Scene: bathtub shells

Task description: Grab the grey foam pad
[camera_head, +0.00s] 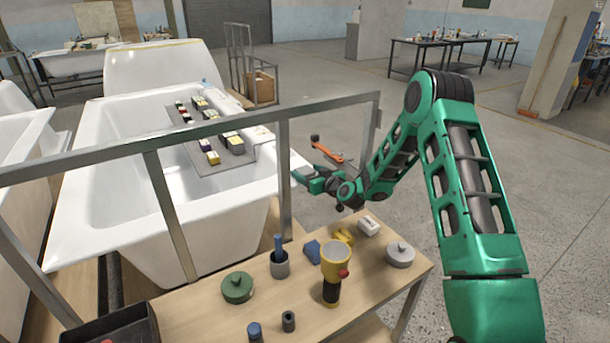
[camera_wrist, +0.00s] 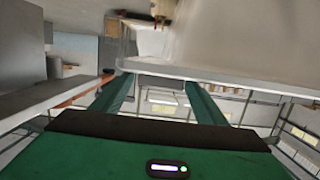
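A grey round pad with a small knob on top (camera_head: 400,254), which looks like the grey foam pad, lies at the right end of the wooden bench top (camera_head: 190,318) in the head view. My gripper (camera_head: 302,177) is up beyond the metal rail, beside the bathtub's right rim and well away from the pad. In the wrist view my gripper's two green fingers (camera_wrist: 160,86) stand apart with nothing between them. The pad is not seen in the wrist view.
A white block (camera_head: 368,226), a yellow piece (camera_head: 343,237), a blue block (camera_head: 312,250), a yellow cup-like thing (camera_head: 335,262) and a green round pad (camera_head: 237,288) share the bench. A metal rail (camera_head: 230,124) crosses above it. A white bathtub (camera_head: 120,210) stands behind.

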